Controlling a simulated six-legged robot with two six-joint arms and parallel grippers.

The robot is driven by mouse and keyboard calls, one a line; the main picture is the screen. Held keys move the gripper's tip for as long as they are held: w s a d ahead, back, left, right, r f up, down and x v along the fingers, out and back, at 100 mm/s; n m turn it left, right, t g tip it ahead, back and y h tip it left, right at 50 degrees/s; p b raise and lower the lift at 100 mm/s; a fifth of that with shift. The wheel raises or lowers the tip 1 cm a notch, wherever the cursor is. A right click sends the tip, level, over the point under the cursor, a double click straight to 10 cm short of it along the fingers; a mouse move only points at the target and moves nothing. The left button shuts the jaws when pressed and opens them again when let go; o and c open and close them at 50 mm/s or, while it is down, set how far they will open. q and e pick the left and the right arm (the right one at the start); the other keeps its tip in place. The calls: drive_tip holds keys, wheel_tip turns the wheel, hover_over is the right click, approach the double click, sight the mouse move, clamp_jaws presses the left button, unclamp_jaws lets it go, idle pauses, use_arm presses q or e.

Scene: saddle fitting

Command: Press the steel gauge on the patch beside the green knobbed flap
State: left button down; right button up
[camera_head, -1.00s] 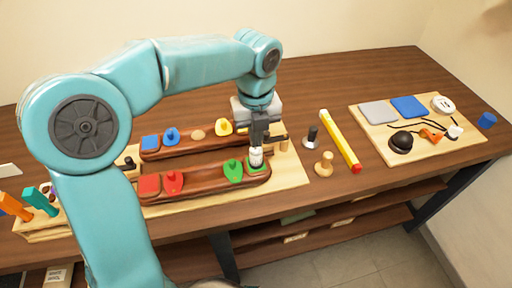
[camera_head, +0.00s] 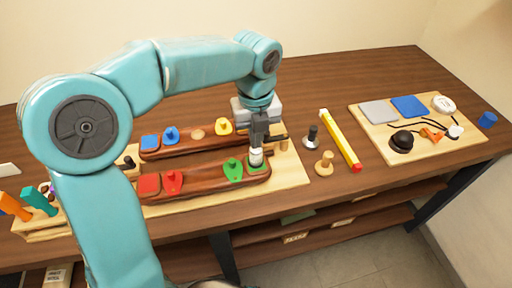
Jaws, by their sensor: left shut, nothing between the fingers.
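The green knobbed flap (camera_head: 232,170) lies near the right end of the front dark wooden saddle (camera_head: 205,185). A green patch (camera_head: 259,168) shows beside it, to its right, partly hidden. My left gripper (camera_head: 256,153) points down over this end of the saddle, just right of the flap. Its fingers are shut. A pale piece (camera_head: 256,159) shows at the fingertips, right over the patch; I cannot tell whether it touches. A steel-based piece with a black handle (camera_head: 310,138), apparently the steel gauge, stands upright on the table, apart from the gripper. My right gripper is not in view.
A wooden knobbed piece (camera_head: 325,164) and a yellow bar with a red end (camera_head: 340,140) lie right of the saddle board (camera_head: 294,178). A rear saddle holds blue and yellow flaps. A tray (camera_head: 455,150) with pads and small parts lies far right.

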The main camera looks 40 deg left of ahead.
use_arm(q)
drive_tip(key=shift+f+b, duration=0.35)
drive_tip(key=shift+f, duration=0.25)
idle(0.8)
wheel_tip(320, 180, up, 6)
drive_tip(key=p, duration=0.6)
idle(0.8)
